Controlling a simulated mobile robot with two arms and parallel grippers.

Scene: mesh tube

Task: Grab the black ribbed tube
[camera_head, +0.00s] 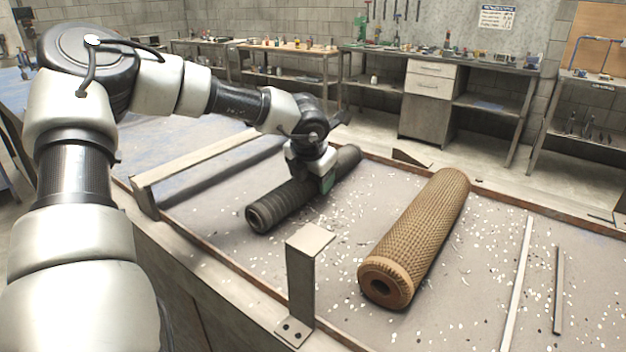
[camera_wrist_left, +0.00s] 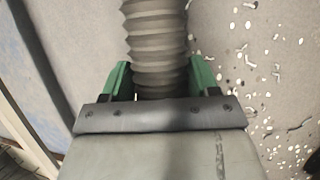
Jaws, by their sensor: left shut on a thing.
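The black ribbed tube (camera_head: 284,204) lies slanted on the table in the head view, its open near end facing the lower left. My left gripper (camera_head: 328,182) is over its middle, pointing down, and is shut on it. In the left wrist view the tube (camera_wrist_left: 155,35) runs up from between the two green fingers of my left gripper (camera_wrist_left: 150,82), one finger on each side. The tube appears to be resting on or very close to the table surface. The fingertips are partly hidden by the gripper body. My right gripper is not in view.
A brown mesh tube (camera_head: 424,232) lies to the right on the table (camera_head: 478,290). A metal bracket (camera_head: 305,285) stands at the front edge. Thin metal strips (camera_head: 517,285) lie at the right. Small pale chips are scattered around. Workbenches (camera_head: 440,75) line the back wall.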

